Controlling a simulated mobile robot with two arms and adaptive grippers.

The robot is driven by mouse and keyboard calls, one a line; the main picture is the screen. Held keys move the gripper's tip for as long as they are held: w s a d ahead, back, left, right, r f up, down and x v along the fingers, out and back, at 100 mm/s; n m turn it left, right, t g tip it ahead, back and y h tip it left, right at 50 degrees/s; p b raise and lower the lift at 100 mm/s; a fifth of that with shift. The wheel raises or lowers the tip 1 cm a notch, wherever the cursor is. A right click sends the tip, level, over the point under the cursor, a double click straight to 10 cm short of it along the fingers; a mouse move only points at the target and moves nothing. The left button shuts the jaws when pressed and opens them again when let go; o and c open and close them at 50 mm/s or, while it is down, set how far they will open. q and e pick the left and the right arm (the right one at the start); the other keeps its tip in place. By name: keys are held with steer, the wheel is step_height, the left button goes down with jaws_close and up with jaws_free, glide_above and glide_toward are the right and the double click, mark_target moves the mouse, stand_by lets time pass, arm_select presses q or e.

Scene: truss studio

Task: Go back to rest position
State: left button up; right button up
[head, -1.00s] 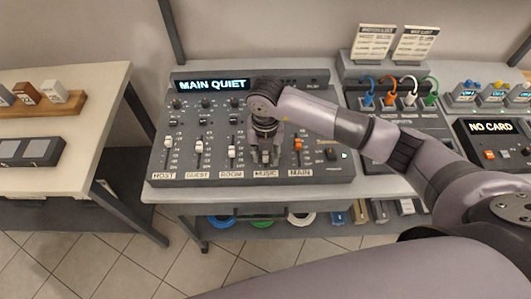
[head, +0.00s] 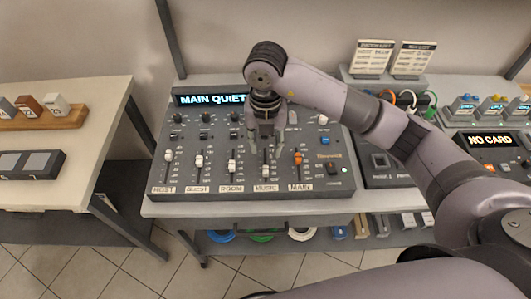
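My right gripper (head: 266,140) hangs fingers-down over the mixing console (head: 330,172), above the MUSIC fader (head: 266,171). Its fingers are apart with nothing between them, and they look clear of the fader knob. The console display (head: 210,99) reads "MAIN QUIET", partly hidden by my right arm. The white HOST (head: 167,156), GUEST (head: 199,161) and ROOM (head: 232,166) faders stand to the left. The orange MAIN fader (head: 298,158) is to the right. My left gripper is out of view.
A panel with coloured cables (head: 412,98) and a "NO CARD" unit (head: 490,140) stand to the right, partly behind my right arm. Two sign cards (head: 373,57) stand at the back. A separate table (head: 105,105) is on the left, across a gap.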

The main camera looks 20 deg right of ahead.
steer(key=shift+r, duration=0.4)
